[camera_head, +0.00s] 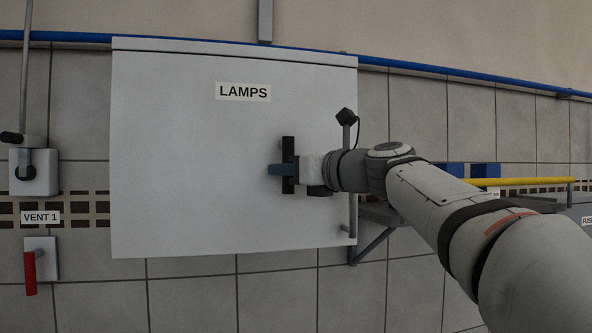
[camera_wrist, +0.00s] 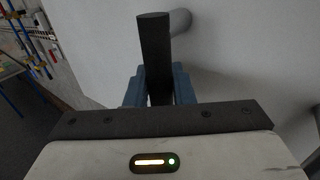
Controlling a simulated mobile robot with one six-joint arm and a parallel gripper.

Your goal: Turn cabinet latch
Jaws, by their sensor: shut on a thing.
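The white cabinet door (camera_head: 190,150), labelled LAMPS, hangs on the tiled wall and looks closed. In the wrist view the latch handle (camera_wrist: 153,45) is a dark flat bar, with a grey round shaft (camera_wrist: 182,24) behind it at the door face. My gripper (camera_wrist: 159,84) has its blue fingers on both sides of the bar and is shut on it. In the head view my gripper (camera_head: 275,169) is at the right part of the door, reaching in from the right. There its dark palm and fingers hide most of the latch, so the handle's angle is hard to tell.
A grey switch box (camera_head: 34,172) and a red lever (camera_head: 30,272) by the VENT 1 label stand left of the cabinet. A blue pipe (camera_head: 440,73) runs along the wall. A yellow bar (camera_head: 520,181) is at the right, behind my arm.

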